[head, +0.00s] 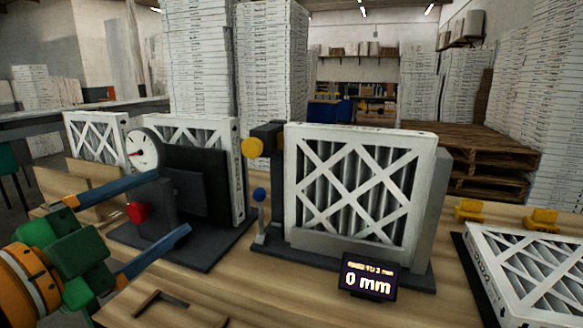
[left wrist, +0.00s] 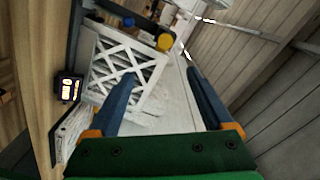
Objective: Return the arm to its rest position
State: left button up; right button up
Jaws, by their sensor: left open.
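My left gripper (head: 172,218) reaches in from the left in the head view, with its two blue fingers spread wide and nothing between them. One finger passes in front of the dark gauge stand with the white dial (head: 143,149) and red knob (head: 138,212); I cannot tell whether they touch. In the left wrist view the open fingers (left wrist: 165,95) show from behind. A white framed filter (head: 352,190) stands upright in a dark fixture at the centre; it also shows in the left wrist view (left wrist: 122,68). My right gripper is not in view.
A small display (head: 368,278) reading 0 mm stands before the filter. A blue-knobbed lever (head: 260,196) and yellow knob (head: 252,148) are left of it. Another filter (head: 525,270) lies at right. More filters (head: 97,137) stand at the back left. A wooden frame piece (head: 160,305) lies in front.

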pick_arm(q)
jog(key=w+d+f+n+g+y, duration=0.1)
jog(key=d+f+n+g, duration=0.15)
jog(key=f, duration=1.15)
jog(key=w+d+f+n+g+y, duration=0.1)
jog(key=w+f+n+g, duration=0.2)
jog(key=f, duration=1)
jog(key=s+a+f+n+g+y, duration=0.2)
jog(key=s+f+n+g, duration=0.2)
jog(key=s+f, duration=0.5)
jog(key=s+a+f+n+g+y, duration=0.1)
jog(key=s+f+n+g+y, duration=0.2)
jog(key=s+f, duration=0.6)
jog(key=s+f+n+g+h+p, duration=0.1)
jog(key=s+f+g+p, duration=0.2)
jog(key=f, duration=1)
jog(key=s+a+f+p, duration=0.1)
jog(key=s+f+p, duration=0.1)
jog(key=s+f, duration=0.2)
jog(key=s+a+f+p, duration=0.1)
jog(key=s+f, duration=0.3)
jog(key=s, duration=0.4)
jog(key=shift+s+a+p, duration=0.2)
jog(key=shift+s+p, duration=0.05)
jog(key=shift+p, duration=0.2)
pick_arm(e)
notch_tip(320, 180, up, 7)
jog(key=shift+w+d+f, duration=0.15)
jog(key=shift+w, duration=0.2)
